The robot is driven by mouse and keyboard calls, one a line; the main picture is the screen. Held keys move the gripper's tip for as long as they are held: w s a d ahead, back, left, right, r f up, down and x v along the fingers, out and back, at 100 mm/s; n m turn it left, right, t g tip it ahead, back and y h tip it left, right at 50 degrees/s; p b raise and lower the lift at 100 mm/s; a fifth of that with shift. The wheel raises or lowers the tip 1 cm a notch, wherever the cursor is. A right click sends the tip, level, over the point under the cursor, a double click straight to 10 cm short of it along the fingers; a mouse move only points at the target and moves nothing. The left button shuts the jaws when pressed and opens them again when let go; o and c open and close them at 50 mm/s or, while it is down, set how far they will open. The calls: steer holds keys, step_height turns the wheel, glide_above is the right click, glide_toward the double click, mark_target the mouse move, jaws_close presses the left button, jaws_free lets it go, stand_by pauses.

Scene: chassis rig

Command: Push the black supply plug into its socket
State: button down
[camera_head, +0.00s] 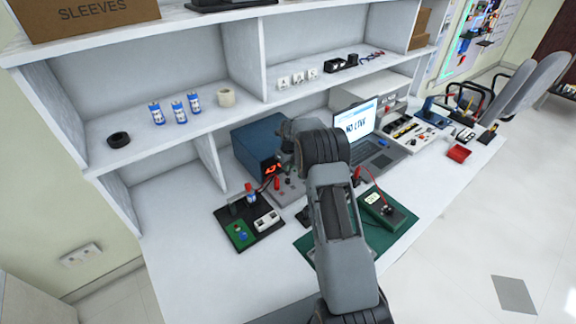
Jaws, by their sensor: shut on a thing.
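The blue supply unit (254,138) with a lit orange display stands at the back of the bench under the shelf. A red plug (277,182) with a red lead shows in front of it. My gripper (285,160) is at the right front of the supply, mostly hidden behind my own arm. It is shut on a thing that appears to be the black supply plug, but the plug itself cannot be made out. The black socket is also hidden, so I cannot tell whether plug and socket touch.
A black tray (262,231) with small parts lies to the left. A green mat (386,233) with a meter, a laptop (372,158) and more equipment are to the right. The shelf (190,138) overhangs the bench's back. The bench's front left is clear.

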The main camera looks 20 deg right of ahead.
steer(key=shift+f+b, duration=0.95)
steer(key=shift+f, duration=0.45)
steer(key=c, duration=1)
jaws_free()
steer(key=shift+r, duration=0.1)
steer(key=r, duration=0.4)
steer(key=s+r, duration=0.1)
steer(key=r, duration=0.4)
steer(key=r+b, duration=0.1)
steer(key=r, duration=0.3)
steer(key=shift+s+d+r, duration=0.2)
steer(key=shift+s+r, duration=0.1)
